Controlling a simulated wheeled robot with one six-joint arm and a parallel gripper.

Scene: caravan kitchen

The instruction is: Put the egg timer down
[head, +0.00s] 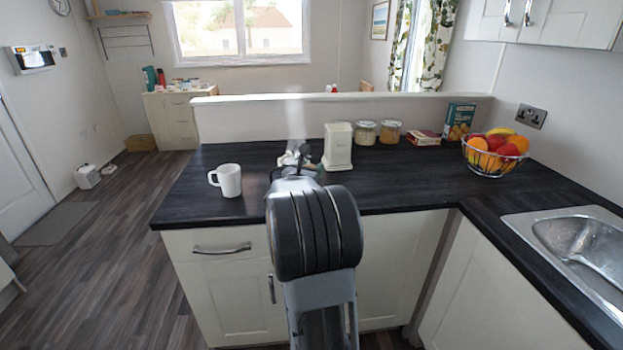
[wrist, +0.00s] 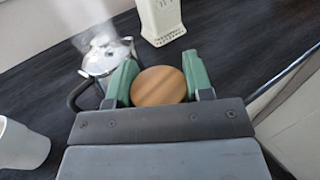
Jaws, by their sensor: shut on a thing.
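The egg timer (wrist: 159,87) shows in the wrist view as a round, light wooden end between my fingers. My gripper (wrist: 160,78) has two green fingers shut on it, one at each side. The timer's lower part is hidden, so I cannot tell whether it touches the worktop. In the head view my arm hides the timer and most of the gripper, which is over the dark worktop (head: 400,180).
A steaming metal pot (wrist: 107,57) with a dark handle stands close left of my gripper. A white mug (head: 229,181) is farther left. A cream canister (head: 338,147) stands behind. Jars (head: 365,133) and a fruit bowl (head: 493,157) are to the right. Worktop right of the canister is clear.

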